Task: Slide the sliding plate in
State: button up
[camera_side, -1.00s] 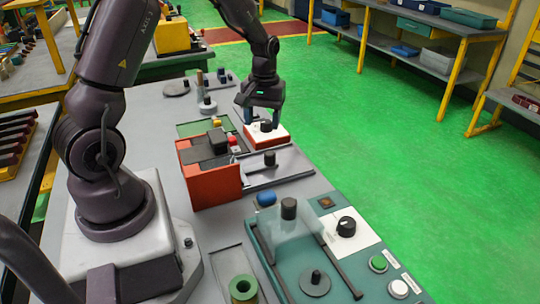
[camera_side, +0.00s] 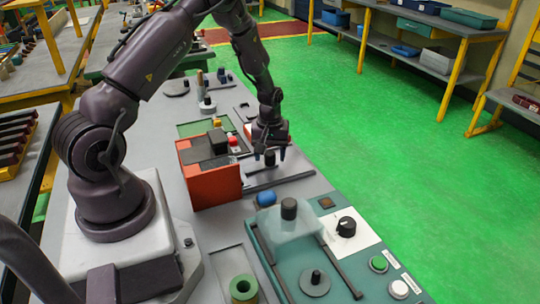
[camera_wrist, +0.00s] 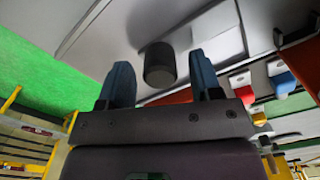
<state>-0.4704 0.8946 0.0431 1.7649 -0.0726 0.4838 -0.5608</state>
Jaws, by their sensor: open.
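The grey sliding plate (camera_side: 293,172) lies flat beside the orange-red box (camera_side: 215,179), with a dark upright knob (camera_side: 270,158) on it. My gripper (camera_side: 270,150) is pointed down just above this knob, with its fingers apart. In the wrist view the knob (camera_wrist: 159,65) shows between the tips of the two blue fingers (camera_wrist: 162,80), with a gap on each side and nothing gripped. The sliding plate (camera_wrist: 128,28) also shows there. I cannot tell how far down the fingers reach along the knob.
A red block with a white top (camera_side: 248,133) stands just behind my gripper, partly hidden. In front are a blue cylinder (camera_side: 266,199) and a teal machine panel (camera_side: 325,275) with a clear cover and knobs. Green floor lies clear to the right.

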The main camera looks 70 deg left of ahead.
jog(key=shift+f, duration=0.45)
jog(key=shift+c, duration=0.2)
grip_shut()
jog(key=shift+s, duration=1.25)
jog(key=shift+o, duration=0.2)
grip_release()
notch_tip(320, 180, up, 13)
